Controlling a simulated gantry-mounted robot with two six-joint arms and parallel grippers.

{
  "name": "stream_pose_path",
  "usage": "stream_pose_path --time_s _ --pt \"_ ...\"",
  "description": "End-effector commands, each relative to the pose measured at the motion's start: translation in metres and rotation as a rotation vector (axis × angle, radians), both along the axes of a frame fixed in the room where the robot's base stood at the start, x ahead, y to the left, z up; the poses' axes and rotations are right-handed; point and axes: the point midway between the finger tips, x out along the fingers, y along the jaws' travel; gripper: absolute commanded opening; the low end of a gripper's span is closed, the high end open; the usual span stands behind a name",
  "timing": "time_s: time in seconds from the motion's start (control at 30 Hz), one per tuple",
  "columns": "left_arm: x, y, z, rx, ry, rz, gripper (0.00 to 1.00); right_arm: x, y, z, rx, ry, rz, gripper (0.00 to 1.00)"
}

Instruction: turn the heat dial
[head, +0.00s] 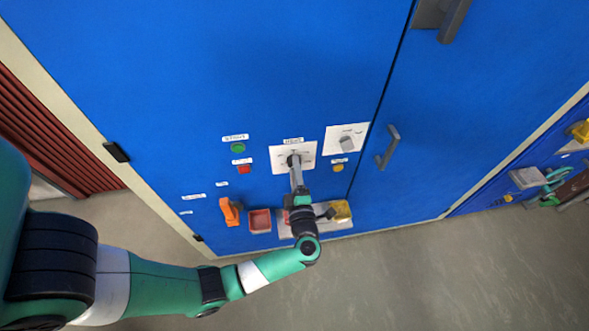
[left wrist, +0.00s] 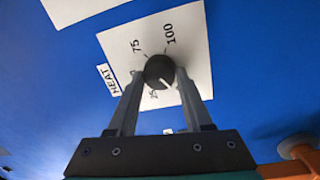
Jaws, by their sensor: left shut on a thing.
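The heat dial (left wrist: 159,71) is a round black knob with a white pointer line, on a white plate (left wrist: 190,50) marked HEAT. In the left wrist view 75 and 100 read clearly, and 25 is partly covered. The pointer line slants to the lower right of the picture, away from 75 and 100. My left gripper (left wrist: 160,80) has one finger on each side of the knob and is shut on it. In the head view my left gripper (head: 294,164) reaches the HEAT plate (head: 306,148) and mostly hides the dial. My right gripper is not in view.
A green button (head: 238,148) and a red button (head: 244,169) sit left of the plate. A second plate with a grey knob (head: 347,143) is at right, above a yellow button (head: 338,168). An orange handle (head: 229,211) and a red tray (head: 260,221) are lower down.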

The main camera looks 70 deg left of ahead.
Motion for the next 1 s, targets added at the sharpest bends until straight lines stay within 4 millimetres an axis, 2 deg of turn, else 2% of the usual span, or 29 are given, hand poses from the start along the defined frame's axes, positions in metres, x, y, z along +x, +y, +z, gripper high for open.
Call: stream_pose_path --time_s 0.27,0.3,0.47,0.8,0.87,1.0 --pt "0.000 0.000 0.001 0.000 -0.004 0.000 0.00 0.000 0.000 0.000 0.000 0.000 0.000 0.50" --pt "0.000 0.000 0.001 0.000 -0.004 0.000 0.52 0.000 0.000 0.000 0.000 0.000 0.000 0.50" --pt "0.000 0.000 0.001 -0.001 -0.003 0.000 0.80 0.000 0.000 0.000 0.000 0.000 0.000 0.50" --pt "0.000 -0.004 0.000 -0.001 -0.001 -0.002 0.80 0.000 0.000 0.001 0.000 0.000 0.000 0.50" --pt "-0.001 -0.010 0.000 0.000 0.000 -0.003 0.80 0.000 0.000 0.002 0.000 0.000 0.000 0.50" --pt "-0.007 -0.036 -0.001 0.001 0.000 -0.007 0.80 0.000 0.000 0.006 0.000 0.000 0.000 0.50"
